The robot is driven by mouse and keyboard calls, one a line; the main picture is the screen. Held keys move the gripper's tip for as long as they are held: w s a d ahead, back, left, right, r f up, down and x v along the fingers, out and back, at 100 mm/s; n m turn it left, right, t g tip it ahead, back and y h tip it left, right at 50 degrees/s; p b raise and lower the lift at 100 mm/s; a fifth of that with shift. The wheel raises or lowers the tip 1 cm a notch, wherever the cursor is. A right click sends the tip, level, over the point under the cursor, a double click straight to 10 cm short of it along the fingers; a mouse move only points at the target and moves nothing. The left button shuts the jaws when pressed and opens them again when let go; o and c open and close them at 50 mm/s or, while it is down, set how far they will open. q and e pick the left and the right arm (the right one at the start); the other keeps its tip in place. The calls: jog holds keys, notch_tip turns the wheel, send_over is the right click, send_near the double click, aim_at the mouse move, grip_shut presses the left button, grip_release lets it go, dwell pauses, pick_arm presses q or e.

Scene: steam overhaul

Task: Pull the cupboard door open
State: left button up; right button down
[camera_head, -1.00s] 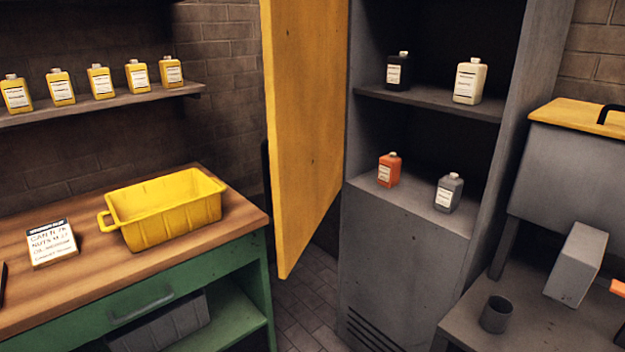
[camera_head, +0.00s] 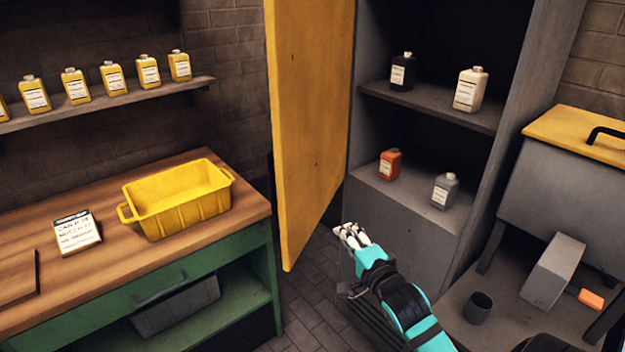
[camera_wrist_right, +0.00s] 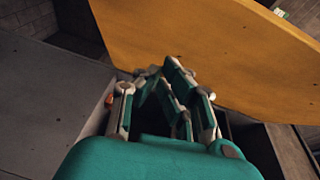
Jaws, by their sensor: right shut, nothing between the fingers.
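The cupboard (camera_head: 400,222) is grey, and its yellow door (camera_head: 312,130) stands wide open, swung out to the left. Its shelves are exposed. My right gripper (camera_head: 350,234) is shut and empty in front of the cupboard's lower part, to the right of the door's lower edge in the head view. In the right wrist view my right gripper (camera_wrist_right: 160,72) points toward the yellow door (camera_wrist_right: 215,50), which fills the upper right; I cannot tell whether they touch. My left gripper is not in view.
Bottles stand on the cupboard shelves, including an orange one (camera_head: 390,164) and a grey one (camera_head: 445,190). A green workbench (camera_head: 255,262) with a yellow bin (camera_head: 180,212) is at left. A grey bench with a cup (camera_head: 478,308) is at right. Tiled floor (camera_head: 305,310) shows between.

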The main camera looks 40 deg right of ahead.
notch_tip(320, 180, up, 4)
jog(key=p, duration=0.4)
send_near(304, 183)
jog(key=w+d, duration=0.2)
jog(key=w, duration=0.2)
jog(key=shift+w+a+f+m+t, duration=0.3)
jog(key=shift+w+a+f+t, duration=0.1)
jog(key=shift+w, duration=0.15)
jog(key=shift+d, duration=0.1)
